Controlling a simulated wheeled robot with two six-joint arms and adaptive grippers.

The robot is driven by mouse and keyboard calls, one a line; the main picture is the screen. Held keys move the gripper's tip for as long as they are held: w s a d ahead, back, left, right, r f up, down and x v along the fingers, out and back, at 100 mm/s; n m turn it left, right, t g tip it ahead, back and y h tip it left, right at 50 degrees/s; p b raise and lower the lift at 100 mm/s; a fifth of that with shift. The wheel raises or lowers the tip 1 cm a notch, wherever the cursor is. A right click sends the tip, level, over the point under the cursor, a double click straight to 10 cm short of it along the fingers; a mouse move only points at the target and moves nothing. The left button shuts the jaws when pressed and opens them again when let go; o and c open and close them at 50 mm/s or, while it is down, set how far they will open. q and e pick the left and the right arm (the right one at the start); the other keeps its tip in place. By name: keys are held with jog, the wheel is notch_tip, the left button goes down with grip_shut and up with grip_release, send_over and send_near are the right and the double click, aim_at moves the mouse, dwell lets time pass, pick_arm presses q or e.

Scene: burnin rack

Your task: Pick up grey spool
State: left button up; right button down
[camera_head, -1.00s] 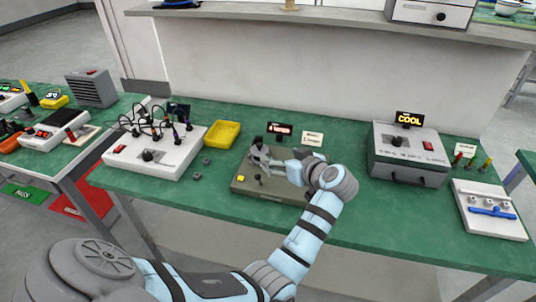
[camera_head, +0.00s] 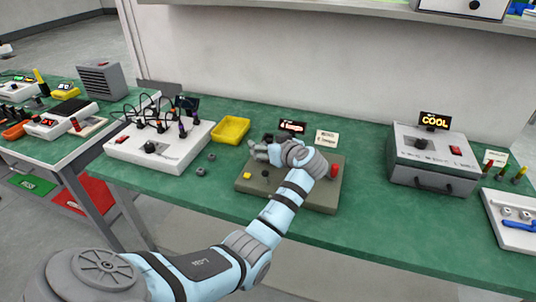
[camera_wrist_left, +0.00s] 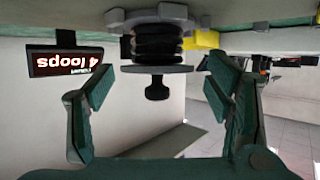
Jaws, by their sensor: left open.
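The spool (camera_wrist_left: 158,42) shows in the left wrist view, with grey flanges, a dark winding between them and a dark knob. My left gripper (camera_wrist_left: 160,78) is open, with one finger on each side of the spool's end and visible gaps on both sides. In the head view my left gripper (camera_head: 260,150) is over the back left of an olive fixture box (camera_head: 315,200). There my gripper and wrist largely hide the spool. My right gripper is in neither view.
A "4 loops" display (camera_head: 292,127) and a white card (camera_head: 326,138) stand behind the box. A yellow tray (camera_head: 231,130) and a white cabled unit (camera_head: 160,150) are left. Two small grey pieces (camera_head: 201,171) lie nearby. A grey "COOL" box (camera_head: 432,160) stands right.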

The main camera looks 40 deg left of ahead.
pick_arm(q)
jog(key=shift+w+a+f, duration=0.1)
jog(key=shift+w+f, duration=0.15)
jog(key=shift+w, duration=0.1)
jog(key=shift+s+r, duration=0.15)
jog(key=shift+s, duration=0.05)
jog(key=c, duration=1.3)
